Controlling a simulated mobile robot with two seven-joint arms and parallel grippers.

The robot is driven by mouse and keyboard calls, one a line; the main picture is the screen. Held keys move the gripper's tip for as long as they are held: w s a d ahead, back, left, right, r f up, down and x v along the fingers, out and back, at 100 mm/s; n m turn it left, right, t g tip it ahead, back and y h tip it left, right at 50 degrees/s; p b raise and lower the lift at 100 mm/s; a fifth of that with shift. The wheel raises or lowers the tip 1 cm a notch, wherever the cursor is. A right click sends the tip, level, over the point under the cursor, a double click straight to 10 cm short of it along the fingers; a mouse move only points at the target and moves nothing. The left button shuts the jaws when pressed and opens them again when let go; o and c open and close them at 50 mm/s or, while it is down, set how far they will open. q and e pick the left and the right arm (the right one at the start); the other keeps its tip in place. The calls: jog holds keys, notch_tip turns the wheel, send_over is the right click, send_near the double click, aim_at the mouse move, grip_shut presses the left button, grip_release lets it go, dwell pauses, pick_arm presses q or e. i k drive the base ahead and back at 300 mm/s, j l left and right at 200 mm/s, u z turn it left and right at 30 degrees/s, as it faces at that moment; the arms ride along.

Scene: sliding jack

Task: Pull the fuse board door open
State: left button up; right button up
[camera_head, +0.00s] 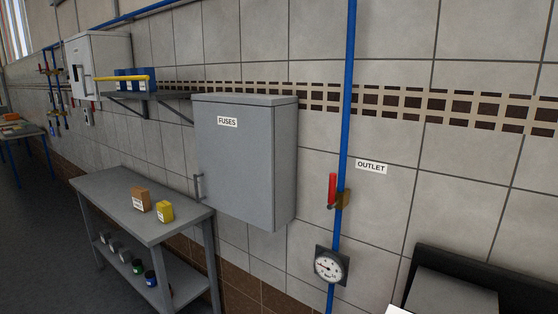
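The fuse board (285,165) is a grey metal box on the tiled wall, near the middle of the head view. Its door (232,165) is shut and carries a white label reading FUSES. A small vertical handle (199,187) sits low on the door's left edge. The side of the box on the right also shows. Neither of my grippers is in the head view, so nothing of mine is seen touching the handle or the door.
A grey workbench (100,186) stands left below the box, with a brown box (140,199) and a yellow box (165,211) on top. A blue pipe (347,90) with a red-handled valve (332,189) and a gauge (330,266) runs to the right. A wall shelf (170,95) is left.

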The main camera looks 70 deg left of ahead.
aim_at(235, 142)
jog(key=u, duration=2.75)
jog(key=i+j+u, duration=0.2)
jog(key=i, duration=0.15)
